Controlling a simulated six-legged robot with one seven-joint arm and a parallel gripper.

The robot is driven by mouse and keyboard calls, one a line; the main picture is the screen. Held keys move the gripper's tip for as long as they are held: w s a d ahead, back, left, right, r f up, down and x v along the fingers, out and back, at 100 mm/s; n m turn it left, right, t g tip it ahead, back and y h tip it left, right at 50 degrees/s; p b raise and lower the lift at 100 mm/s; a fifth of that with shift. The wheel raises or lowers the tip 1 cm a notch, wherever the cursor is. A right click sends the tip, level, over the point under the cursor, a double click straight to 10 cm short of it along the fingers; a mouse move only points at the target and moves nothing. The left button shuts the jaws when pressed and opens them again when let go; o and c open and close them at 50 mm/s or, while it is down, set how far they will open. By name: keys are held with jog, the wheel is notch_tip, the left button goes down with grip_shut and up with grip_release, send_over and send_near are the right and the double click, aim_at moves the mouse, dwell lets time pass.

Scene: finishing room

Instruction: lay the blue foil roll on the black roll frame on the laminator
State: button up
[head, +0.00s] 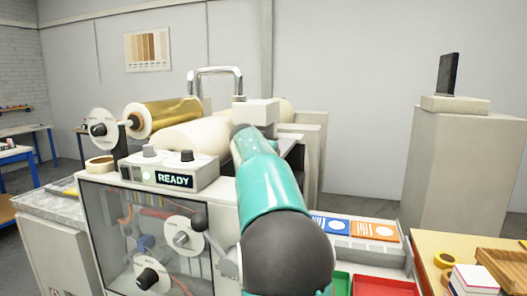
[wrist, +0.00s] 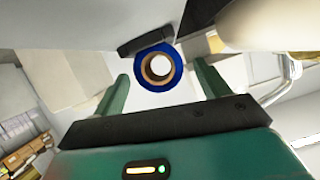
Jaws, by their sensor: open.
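The blue foil roll (wrist: 178,66) shows end-on in the wrist view, with a brown core and a bright hole. My gripper (wrist: 160,74) is open, its two green fingers apart on either side of the roll, with gaps visible between. I cannot tell how deep the roll sits between them. A black piece (wrist: 145,45) lies close against the roll's upper edge; it may be part of the roll frame. In the head view my teal arm reaches over the laminator (head: 140,235) and hides the gripper and blue roll.
A gold foil roll (head: 172,116) sits on the laminator's left, above a pale roller (head: 185,137). A control box (head: 172,172) reads READY. To the right are a grey pedestal (head: 462,160), colored trays (head: 375,286) and a wooden table (head: 450,245).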

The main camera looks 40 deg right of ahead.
jog(key=v, duration=1.1)
jog(key=shift+s+a+r, duration=0.1)
jog(key=shift+s+a, duration=0.05)
jog(key=shift+a, duration=0.15)
dwell(0.8)
